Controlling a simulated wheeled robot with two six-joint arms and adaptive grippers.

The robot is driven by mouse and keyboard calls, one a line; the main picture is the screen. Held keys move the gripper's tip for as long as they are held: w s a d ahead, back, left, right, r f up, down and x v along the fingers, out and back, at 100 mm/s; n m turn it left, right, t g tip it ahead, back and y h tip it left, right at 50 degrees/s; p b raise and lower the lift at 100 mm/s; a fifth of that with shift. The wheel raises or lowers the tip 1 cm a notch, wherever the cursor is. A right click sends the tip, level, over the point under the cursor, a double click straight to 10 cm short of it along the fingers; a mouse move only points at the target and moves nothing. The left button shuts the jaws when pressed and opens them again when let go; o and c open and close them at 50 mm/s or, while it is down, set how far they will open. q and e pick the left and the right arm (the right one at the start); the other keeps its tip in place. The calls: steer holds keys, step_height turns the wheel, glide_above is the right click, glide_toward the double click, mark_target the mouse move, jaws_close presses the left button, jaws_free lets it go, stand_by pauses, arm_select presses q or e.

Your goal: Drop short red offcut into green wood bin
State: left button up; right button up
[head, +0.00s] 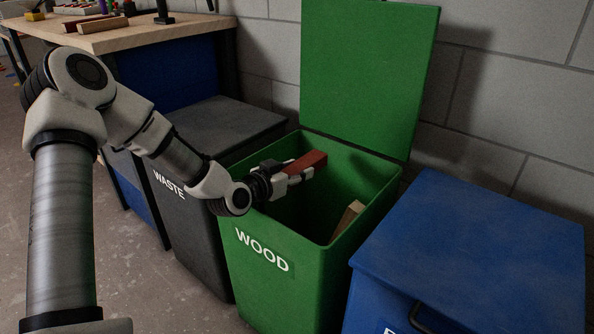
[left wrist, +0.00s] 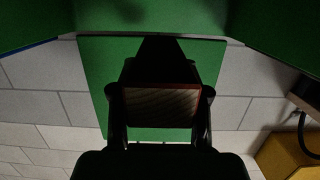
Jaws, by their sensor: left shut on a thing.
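The short red offcut (head: 306,163) is held in my left gripper (head: 297,177), over the opening of the green wood bin (head: 262,250). The bin is marked WOOD and its green lid (head: 368,75) stands open against the wall. In the left wrist view the offcut's end (left wrist: 160,106) shows between the dark fingers, with green bin surfaces around it. My left gripper is shut on the offcut. A piece of pale wood (head: 347,217) lies inside the bin at the right. My right gripper is not in view.
A dark grey bin marked WASTE (head: 215,125), lid shut, stands left of the green bin. A blue bin (head: 480,250), lid shut, stands at the right. A workbench (head: 130,38) with battens is at the back left. A block wall (head: 510,110) is behind.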

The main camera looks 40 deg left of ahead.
mark_target(296, 167)
arm_select(q)
steer(key=shift+r, duration=0.1)
steer(key=o, duration=1.3)
steer(key=shift+c, duration=0.2)
step_height(296, 167, up, 10)
